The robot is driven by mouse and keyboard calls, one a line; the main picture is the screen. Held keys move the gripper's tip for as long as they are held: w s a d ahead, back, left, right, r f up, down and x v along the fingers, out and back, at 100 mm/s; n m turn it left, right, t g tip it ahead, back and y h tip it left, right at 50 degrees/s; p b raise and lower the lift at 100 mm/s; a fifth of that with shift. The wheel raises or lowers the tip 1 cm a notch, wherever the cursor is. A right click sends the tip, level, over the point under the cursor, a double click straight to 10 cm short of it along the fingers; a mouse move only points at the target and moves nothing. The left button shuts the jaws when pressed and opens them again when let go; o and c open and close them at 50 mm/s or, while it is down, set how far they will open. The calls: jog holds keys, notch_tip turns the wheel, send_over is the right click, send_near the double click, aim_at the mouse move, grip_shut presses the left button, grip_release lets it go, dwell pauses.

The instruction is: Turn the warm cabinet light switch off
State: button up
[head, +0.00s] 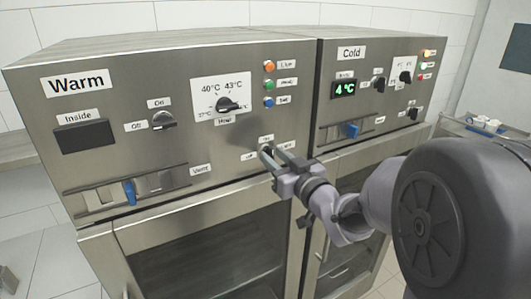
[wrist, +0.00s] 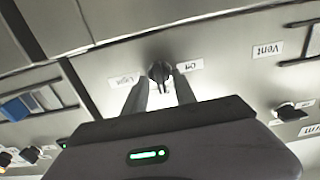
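The warm cabinet light switch is a small dark rotary knob (wrist: 159,71), seen at the upper middle of the wrist view. A "Light" label (wrist: 124,81) is on its left and an "Off" label (wrist: 190,65) on its right. My gripper (wrist: 162,82) is at the knob, with its two fingers apart, one on each side. I cannot tell whether either finger touches the knob. In the head view my gripper (head: 277,155) is at the lower right of the Warm panel (head: 120,100) and partly hides the knob. Its exact setting is unclear.
The Warm panel also has an on/off knob (head: 163,121), a heat dial (head: 227,104), several coloured lamps and a vent slider (head: 130,191). The Cold panel (head: 350,75) is to the right. Glass doors (head: 215,255) are below.

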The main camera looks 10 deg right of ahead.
jog(key=shift+w+a, duration=0.1)
jog(key=shift+w, duration=0.05)
jog(key=shift+c, duration=0.4)
grip_shut()
jog(key=shift+b, duration=0.45)
jog(key=n+b, duration=0.5)
jog(key=n, duration=0.1)
jog(key=n+b, duration=1.1)
jog(key=shift+a+f+n+b, duration=0.2)
jog(key=shift+f+n+b, duration=0.05)
jog(key=shift+n+b, duration=0.15)
